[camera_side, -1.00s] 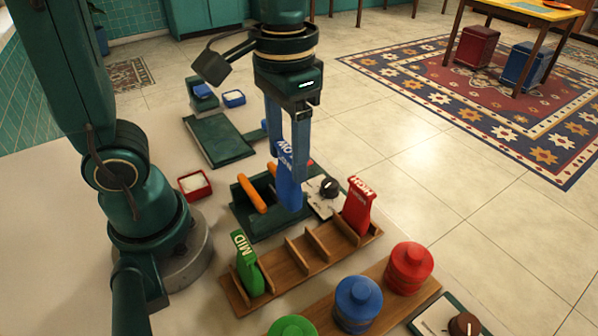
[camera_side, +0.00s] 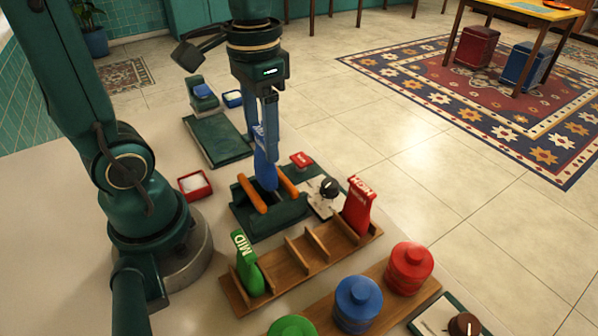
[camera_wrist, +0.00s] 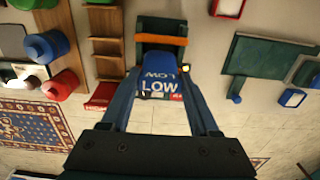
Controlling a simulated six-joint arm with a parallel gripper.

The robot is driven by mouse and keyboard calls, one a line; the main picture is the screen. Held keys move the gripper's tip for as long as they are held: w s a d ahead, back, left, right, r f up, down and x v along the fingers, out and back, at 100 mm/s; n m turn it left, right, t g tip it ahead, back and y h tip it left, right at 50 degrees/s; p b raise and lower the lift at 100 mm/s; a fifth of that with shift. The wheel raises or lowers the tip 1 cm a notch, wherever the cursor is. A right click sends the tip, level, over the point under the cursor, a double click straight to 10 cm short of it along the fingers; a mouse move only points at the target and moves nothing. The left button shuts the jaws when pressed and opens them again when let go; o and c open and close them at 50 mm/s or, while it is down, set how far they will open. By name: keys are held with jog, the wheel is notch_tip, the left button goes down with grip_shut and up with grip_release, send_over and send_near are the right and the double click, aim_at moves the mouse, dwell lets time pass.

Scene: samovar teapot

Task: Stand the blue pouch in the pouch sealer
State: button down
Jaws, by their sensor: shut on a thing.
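The blue pouch (camera_side: 265,172) hangs upright from my gripper (camera_side: 270,125), which is shut on its upper part. In the wrist view the pouch (camera_wrist: 160,88), marked LOW, sits between the fingers of my gripper (camera_wrist: 160,95). The pouch sealer (camera_side: 283,217) is a dark green base with two orange bars. The pouch's lower end is between the bars in the side view; I cannot tell whether it touches the bottom. In the wrist view one orange bar (camera_wrist: 162,40) shows beyond the pouch.
A wooden rack (camera_side: 320,262) in front holds a green MID pouch (camera_side: 246,265) and a red HIGH pouch (camera_side: 358,207). A dial plate (camera_side: 325,205) and a red button (camera_side: 301,160) sit beside the sealer. Blue (camera_side: 358,300) and red (camera_side: 410,268) canisters stand nearer the camera.

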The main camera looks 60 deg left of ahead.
aim_at(265, 162)
jog(key=shift+f, duration=3.1)
jog(key=shift+c, duration=0.6)
grip_release()
jog(key=shift+f, duration=0.15)
notch_tip(265, 162, up, 12)
jog(key=shift+r, duration=0.1)
jog(key=shift+s+d, duration=0.1)
jog(key=s+d+f+t, duration=0.1)
jog(key=t, duration=0.1)
jog(key=s+d+f+t, duration=0.1)
jog(key=t, duration=0.1)
jog(key=shift+d+f, duration=0.25)
jog(key=shift+f, duration=0.05)
jog(key=shift+s+d+f+t, duration=0.25)
jog(key=shift+d+f+t, duration=0.2)
jog(key=shift+f+t, duration=0.3)
